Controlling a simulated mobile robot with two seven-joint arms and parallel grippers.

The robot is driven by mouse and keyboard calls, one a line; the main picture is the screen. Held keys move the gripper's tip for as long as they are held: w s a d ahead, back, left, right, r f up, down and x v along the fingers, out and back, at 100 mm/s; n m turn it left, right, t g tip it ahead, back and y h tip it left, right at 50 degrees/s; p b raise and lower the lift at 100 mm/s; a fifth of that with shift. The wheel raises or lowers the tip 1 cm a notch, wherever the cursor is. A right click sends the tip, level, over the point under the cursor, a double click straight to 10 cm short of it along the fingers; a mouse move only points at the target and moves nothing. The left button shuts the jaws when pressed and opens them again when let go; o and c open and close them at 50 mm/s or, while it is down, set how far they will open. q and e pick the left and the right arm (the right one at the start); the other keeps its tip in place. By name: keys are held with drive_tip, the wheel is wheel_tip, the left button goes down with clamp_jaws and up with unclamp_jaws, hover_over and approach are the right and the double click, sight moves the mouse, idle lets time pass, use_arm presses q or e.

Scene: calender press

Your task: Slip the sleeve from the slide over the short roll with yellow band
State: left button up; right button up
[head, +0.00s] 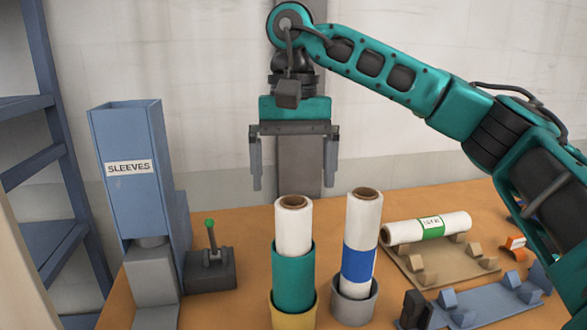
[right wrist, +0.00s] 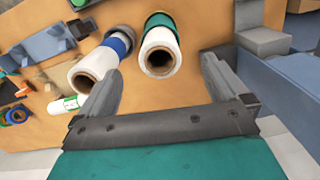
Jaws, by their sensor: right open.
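A white roll (head: 294,228) with a brown core stands upright. A teal sleeve (head: 293,275) is around its lower part, above a yellow base (head: 293,311). In the right wrist view this roll (right wrist: 160,50) shows its open end, with the teal sleeve (right wrist: 160,20) behind. The blue-grey slide tower (head: 128,175) is labelled SLEEVES. A grey rounded piece (head: 150,241) shows at its lower opening; I cannot tell whether it is a sleeve. My right gripper (head: 293,188) is open and empty, pointing down above the teal-sleeved roll, apart from it. My left gripper is not in view.
A taller roll with a blue band (head: 359,265) stands in a grey cup (head: 353,303) close by on the right. A lever box (head: 210,270) with a green knob is left. A green-labelled roll (head: 400,233) lies on a tan cradle (head: 440,270). A blue-grey cradle (head: 475,302) is at the front right.

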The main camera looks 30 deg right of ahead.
wheel_tip(320, 180, up, 13)
drive_tip(key=p, duration=0.3)
drive_tip(key=shift+w+d, duration=0.2)
drive_tip(key=shift+w, duration=0.1)
idle(1.0)
drive_tip(key=shift+f, duration=0.1)
